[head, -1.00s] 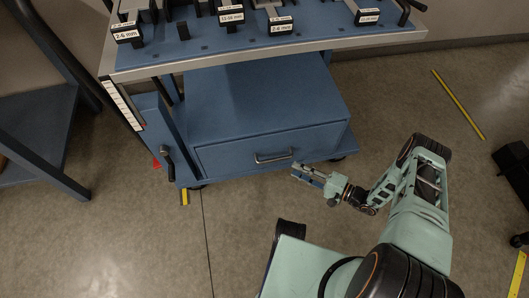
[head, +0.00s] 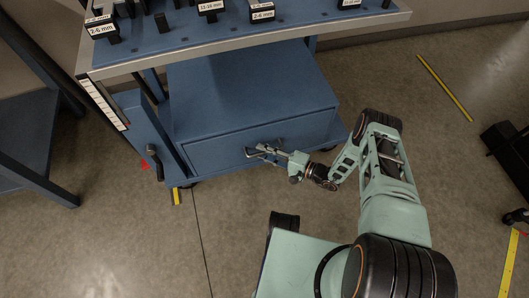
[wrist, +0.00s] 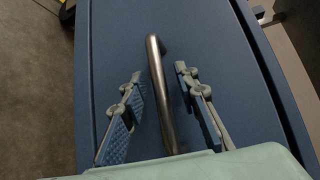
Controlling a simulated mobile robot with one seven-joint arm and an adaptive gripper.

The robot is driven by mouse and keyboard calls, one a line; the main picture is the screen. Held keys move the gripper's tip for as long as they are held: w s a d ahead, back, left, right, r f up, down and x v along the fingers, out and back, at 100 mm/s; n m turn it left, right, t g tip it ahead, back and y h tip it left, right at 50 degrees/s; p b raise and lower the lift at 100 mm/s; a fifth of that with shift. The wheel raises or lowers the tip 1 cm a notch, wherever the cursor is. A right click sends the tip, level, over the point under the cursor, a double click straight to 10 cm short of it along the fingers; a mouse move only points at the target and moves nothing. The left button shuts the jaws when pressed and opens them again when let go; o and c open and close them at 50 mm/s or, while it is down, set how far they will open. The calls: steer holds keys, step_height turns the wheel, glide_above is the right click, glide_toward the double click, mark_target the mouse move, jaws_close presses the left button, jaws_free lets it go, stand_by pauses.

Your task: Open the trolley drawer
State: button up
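The blue trolley drawer (head: 222,153) is shut, flush in the front of the blue cabinet under the trolley top. Its metal bar handle (wrist: 158,85) runs lengthwise between the two fingers of my gripper (wrist: 158,105) in the wrist view. The fingers stand apart on either side of the bar, with a gap visible on both sides. In the head view my gripper (head: 262,151) is at the drawer front and hides most of the handle.
The trolley top (head: 160,40) carries several dark labelled blocks above the drawer. A dark side handle (head: 154,162) is left of the drawer. A blue table (head: 35,120) stands at the far left. The floor (head: 225,215) before the drawer is clear beside my base.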

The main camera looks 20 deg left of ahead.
steer(key=shift+c, duration=0.3)
jaws_close()
steer(key=shift+d, duration=0.1)
